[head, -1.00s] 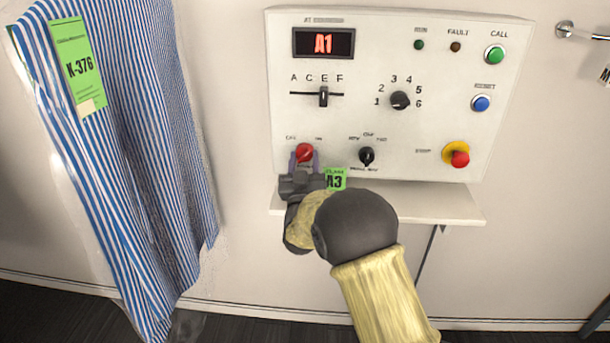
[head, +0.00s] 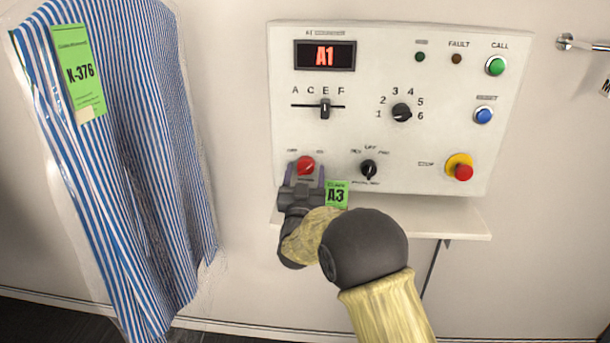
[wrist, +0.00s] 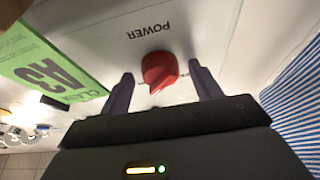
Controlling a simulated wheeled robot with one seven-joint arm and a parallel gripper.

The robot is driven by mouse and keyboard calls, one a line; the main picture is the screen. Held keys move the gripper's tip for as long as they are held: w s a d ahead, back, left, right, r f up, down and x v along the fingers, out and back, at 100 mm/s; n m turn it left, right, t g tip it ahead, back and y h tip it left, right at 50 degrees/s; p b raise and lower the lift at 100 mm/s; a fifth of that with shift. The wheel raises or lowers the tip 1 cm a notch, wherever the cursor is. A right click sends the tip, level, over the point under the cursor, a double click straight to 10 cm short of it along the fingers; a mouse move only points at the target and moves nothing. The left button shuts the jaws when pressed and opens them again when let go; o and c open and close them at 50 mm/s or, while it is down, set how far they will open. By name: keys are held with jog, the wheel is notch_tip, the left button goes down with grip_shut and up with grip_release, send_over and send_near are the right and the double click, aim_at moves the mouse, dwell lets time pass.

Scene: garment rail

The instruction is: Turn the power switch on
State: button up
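The red power switch (head: 305,165) is a rotary knob at the lower left of the white control panel (head: 400,135), with small OFF and ON labels above it. My gripper (head: 305,173) is open just below and in front of it. In the wrist view, my gripper's fingers (wrist: 162,85) stand apart on either side of the red switch (wrist: 159,70), with gaps on both sides. The picture there is upside down, with the POWER label above the knob. The knob's ridge looks tilted, its lower-left end there matching the ON side in the head view.
A green A3 tag (head: 336,195) hangs beside my gripper. A black mode knob (head: 368,169) and a red stop button (head: 463,172) are to the right. A shelf (head: 450,222) juts out below. A striped bagged garment (head: 130,150) hangs at left.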

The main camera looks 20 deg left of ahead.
jog(key=b+v, duration=0.2)
jog(key=v, duration=1.5)
jog(key=shift+s+f, duration=0.15)
jog(key=shift+f, duration=0.05)
jog(key=shift+d, duration=0.15)
